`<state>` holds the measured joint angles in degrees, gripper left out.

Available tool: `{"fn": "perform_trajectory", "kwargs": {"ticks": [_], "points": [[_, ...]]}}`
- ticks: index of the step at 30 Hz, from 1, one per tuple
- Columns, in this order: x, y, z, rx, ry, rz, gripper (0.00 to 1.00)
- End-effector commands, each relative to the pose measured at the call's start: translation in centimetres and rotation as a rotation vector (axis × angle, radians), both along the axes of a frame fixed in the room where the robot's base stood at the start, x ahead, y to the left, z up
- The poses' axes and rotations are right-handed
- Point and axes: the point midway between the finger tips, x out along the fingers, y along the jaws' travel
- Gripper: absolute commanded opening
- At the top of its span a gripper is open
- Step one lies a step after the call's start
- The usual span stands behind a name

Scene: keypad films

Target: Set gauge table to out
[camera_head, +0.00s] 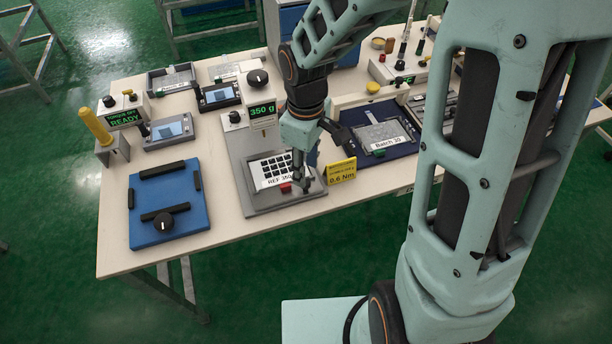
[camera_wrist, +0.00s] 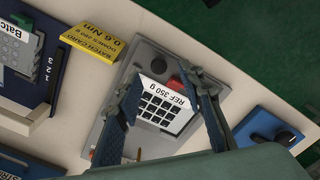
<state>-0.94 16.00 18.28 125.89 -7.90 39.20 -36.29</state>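The gauge stand (camera_head: 237,148) has a green display (camera_head: 262,110) reading 350 g. A grey plate at its foot, the gauge table (camera_head: 259,207), carries a white keypad card (camera_head: 262,172) marked REF 350 g. A red block (camera_head: 285,187) sits at the card's front edge; it also shows in the wrist view (camera_wrist: 175,82). My gripper (camera_head: 299,184) is over the front right of the gauge table. In the wrist view my gripper (camera_wrist: 166,80) has its fingers apart, the red block and card between them in the picture. Contact with the block cannot be told.
A yellow 0.6 Nm card (camera_head: 341,171) stands right of the gauge table. A blue fixture (camera_head: 168,205) with black bars lies to the left. A Batch 20 tray (camera_head: 382,135) lies to the right. The table's front edge is close to the gauge table.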

Motion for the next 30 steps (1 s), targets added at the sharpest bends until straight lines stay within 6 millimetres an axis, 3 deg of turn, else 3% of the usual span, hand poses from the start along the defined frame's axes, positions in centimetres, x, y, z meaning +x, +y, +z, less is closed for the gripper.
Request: {"fn": "perform_trajectory", "kwargs": {"ticks": [6,12,30], "points": [[0.0,0.0,4.4,0.0,-0.002,0.0,0.36],[0.0,0.0,6.5,0.0,0.001,0.002,0.36],[0.0,0.0,6.8,0.0,0.001,-0.002,0.36]]}}
